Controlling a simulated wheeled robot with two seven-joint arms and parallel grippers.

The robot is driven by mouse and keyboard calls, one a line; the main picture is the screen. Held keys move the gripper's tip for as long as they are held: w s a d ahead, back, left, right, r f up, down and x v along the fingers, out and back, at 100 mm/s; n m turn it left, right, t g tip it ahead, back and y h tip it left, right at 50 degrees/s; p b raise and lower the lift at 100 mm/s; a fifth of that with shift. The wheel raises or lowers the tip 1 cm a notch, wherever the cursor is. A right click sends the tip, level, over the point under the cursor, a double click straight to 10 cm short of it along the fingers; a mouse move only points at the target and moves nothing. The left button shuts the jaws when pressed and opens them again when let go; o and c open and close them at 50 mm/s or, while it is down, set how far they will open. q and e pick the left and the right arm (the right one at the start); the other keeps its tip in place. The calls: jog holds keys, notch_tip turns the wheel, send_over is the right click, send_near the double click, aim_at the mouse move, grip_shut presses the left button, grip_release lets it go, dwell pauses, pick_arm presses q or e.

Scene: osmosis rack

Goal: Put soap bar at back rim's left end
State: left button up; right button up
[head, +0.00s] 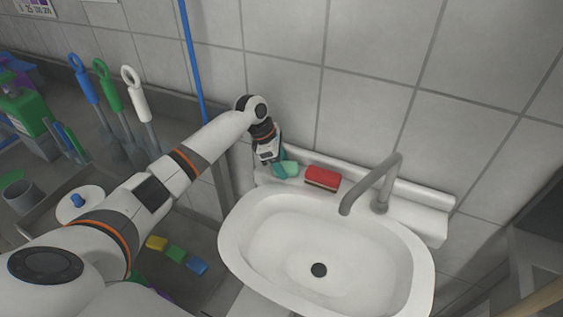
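A pale green bar, which looks like the soap bar (291,168), is at the left end of the white sink's back rim (412,207). A darker teal piece (279,171) shows right beside it, and I cannot tell whether this is a separate thing. My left gripper (272,161) points down at the left end of the rim, right at the teal piece and the soap bar. Its fingertips are small and partly hidden, so I cannot tell whether they are open or shut on the bar. My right gripper is not in view.
A red sponge (322,177) lies on the rim just right of the soap bar. A grey faucet (381,190) stands farther right. The basin (290,250) is empty. Yellow, green and blue blocks (176,253) lie lower left, with brushes (138,95) behind my arm.

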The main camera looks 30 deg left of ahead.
pick_arm(q)
jog(key=shift+r, duration=0.35)
jog(key=v, duration=1.1)
jog(key=shift+r+b, duration=0.3)
jog(key=shift+a, duration=0.1)
